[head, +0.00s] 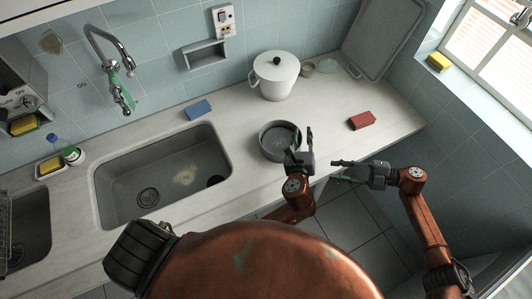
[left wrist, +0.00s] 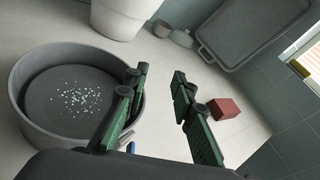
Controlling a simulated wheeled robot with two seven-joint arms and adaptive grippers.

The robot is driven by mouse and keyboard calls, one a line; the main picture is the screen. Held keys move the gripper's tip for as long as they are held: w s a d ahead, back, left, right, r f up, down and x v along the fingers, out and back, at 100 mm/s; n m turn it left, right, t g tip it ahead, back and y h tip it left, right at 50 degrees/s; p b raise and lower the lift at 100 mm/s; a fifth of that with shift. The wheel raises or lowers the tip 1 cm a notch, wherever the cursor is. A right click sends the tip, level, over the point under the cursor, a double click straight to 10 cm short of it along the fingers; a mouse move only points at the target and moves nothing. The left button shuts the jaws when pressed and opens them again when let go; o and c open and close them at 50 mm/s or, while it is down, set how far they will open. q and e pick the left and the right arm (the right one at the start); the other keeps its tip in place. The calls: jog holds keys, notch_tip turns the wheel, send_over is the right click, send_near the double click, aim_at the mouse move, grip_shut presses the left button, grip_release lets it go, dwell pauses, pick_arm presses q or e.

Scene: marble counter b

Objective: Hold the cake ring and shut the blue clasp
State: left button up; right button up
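The cake ring (head: 268,150) is a round dark grey pan-like ring standing on the counter, right of the sink. It also shows at the left of the left wrist view (left wrist: 28,108), with pale specks inside. A small blue part, apparently the clasp (left wrist: 131,147), shows low beside the ring's right side; the gripper partly hides it. I cannot tell its position. My left gripper (head: 301,147) is open at the ring's right side. One finger overlaps the ring's wall in the left wrist view, the other is clear of it. My right gripper (head: 338,171) is open and empty, off the counter's front edge.
A white lidded pot (head: 277,78) stands behind the ring. A red block (head: 361,121) lies to the right, a blue sponge (head: 198,110) to the left. A grey tray (head: 382,38) leans in the back corner. The sink (head: 160,182) is on the left.

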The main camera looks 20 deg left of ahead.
aim_at(273, 158)
pick_arm(q)
jog(key=s+a+f+g+y, duration=0.1)
jog(key=s+a, duration=0.2)
jog(key=s+a+f+n+g+y, duration=0.1)
jog(key=s+a, duration=0.2)
jog(key=s, duration=0.1)
jog(key=s+a+f+g+y, duration=0.1)
jog(key=s+a+g+y, duration=0.1)
jog(key=s+a, duration=0.1)
jog(key=shift+s+a+f, duration=0.15)
jog(key=shift+s+a, duration=0.15)
jog(key=shift+s, duration=0.2)
jog(key=shift+s+a, duration=0.1)
jog(key=shift+a, duration=0.15)
jog(key=x, duration=0.7)
jog(key=shift+a+f, duration=0.2)
jog(key=shift+f, duration=0.05)
jog(key=shift+c, duration=0.6)
grip_shut()
jog(key=shift+f, duration=0.2)
pick_arm(e)
jog(key=shift+c, duration=0.6)
